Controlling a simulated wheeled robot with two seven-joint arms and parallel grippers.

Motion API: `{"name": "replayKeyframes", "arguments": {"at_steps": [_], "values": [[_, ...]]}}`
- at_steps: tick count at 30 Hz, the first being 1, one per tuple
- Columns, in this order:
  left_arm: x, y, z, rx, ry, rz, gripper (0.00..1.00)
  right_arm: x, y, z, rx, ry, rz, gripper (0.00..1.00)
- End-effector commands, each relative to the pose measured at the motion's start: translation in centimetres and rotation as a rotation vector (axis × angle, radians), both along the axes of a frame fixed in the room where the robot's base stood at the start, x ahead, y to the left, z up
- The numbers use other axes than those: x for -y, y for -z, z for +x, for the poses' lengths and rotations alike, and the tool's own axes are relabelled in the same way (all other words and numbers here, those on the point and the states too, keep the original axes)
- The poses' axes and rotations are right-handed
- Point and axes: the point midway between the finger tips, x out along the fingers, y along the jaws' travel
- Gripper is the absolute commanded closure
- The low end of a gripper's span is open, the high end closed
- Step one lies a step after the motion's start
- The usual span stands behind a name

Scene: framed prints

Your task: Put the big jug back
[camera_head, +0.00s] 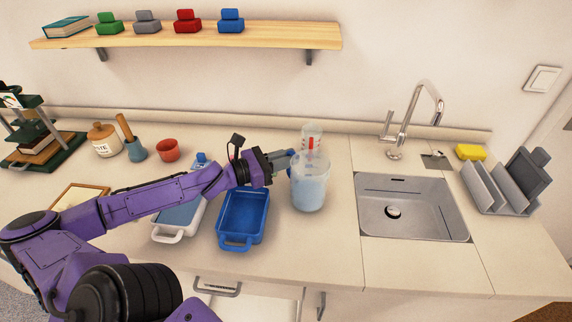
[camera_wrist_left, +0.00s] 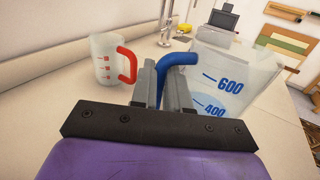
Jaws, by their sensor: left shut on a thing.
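The big jug (camera_head: 309,184) is translucent with a blue handle and holds pale liquid. In the head view it is upright on or just above the counter, left of the sink; I cannot tell if its base touches. In the left wrist view the big jug (camera_wrist_left: 236,80) shows blue marks 600 and 400. My left gripper (camera_head: 289,158) is shut on its blue handle (camera_wrist_left: 178,60); the fingers sit on either side of it. A smaller measuring jug (camera_head: 312,137) with red marks stands behind it, and its red handle shows in the wrist view (camera_wrist_left: 127,66). My right gripper is out of view.
A blue tray (camera_head: 241,243) and a white tray (camera_head: 166,239) lie left of the jug. The sink (camera_head: 412,232) with its tap (camera_head: 395,140) is to the right. A red cup (camera_head: 168,150) stands at the back left. Counter in front of the jug is clear.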

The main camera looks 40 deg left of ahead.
Motion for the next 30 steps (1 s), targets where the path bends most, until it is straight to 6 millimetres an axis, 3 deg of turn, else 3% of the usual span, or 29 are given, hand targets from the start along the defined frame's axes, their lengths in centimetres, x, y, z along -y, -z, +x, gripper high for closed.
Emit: {"name": "replayKeyframes", "arguments": {"at_steps": [13,14,15,16,26,30], "values": [[0.0,1.2,0.0,0.002,0.000,-0.001,1.00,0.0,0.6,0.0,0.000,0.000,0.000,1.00],[0.0,1.1,0.0,0.001,0.000,0.000,0.75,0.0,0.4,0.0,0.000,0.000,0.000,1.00],[0.0,1.1,0.0,0.001,-0.001,0.000,0.62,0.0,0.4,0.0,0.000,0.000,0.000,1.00],[0.0,1.1,0.0,0.000,-0.001,0.000,0.60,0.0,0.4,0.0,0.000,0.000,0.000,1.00],[0.0,0.5,-0.1,0.000,-0.001,-0.001,0.60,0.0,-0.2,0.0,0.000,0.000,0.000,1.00],[-0.9,0.7,-1.7,-0.004,-0.004,-0.002,0.60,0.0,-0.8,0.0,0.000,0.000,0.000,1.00]]}}
